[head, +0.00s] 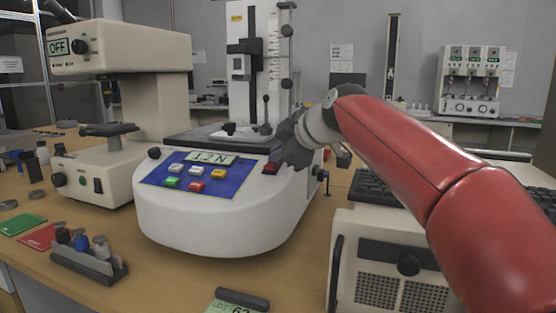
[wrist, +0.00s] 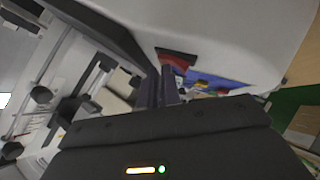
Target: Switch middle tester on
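The middle tester (head: 215,225) is a white rounded machine with a blue sloped panel and an upright column behind it. Its display (head: 213,158) is lit and reads about 12 N, above several coloured buttons. A red switch (head: 270,168) in a dark frame sits right of the panel; it also shows in the wrist view (wrist: 178,60). My gripper (head: 279,160) is right at this switch, its fingertips beside or touching it; contact is unclear. In the wrist view my gripper's fingers (wrist: 170,80) look close together with nothing between them.
A beige tester (head: 120,47) at the left has a display reading OFF. A beige box (head: 395,270) and a keyboard (head: 375,187) are at the right. A small weight rack (head: 90,264) stands in front. Another tester (head: 470,80) stands on the back bench.

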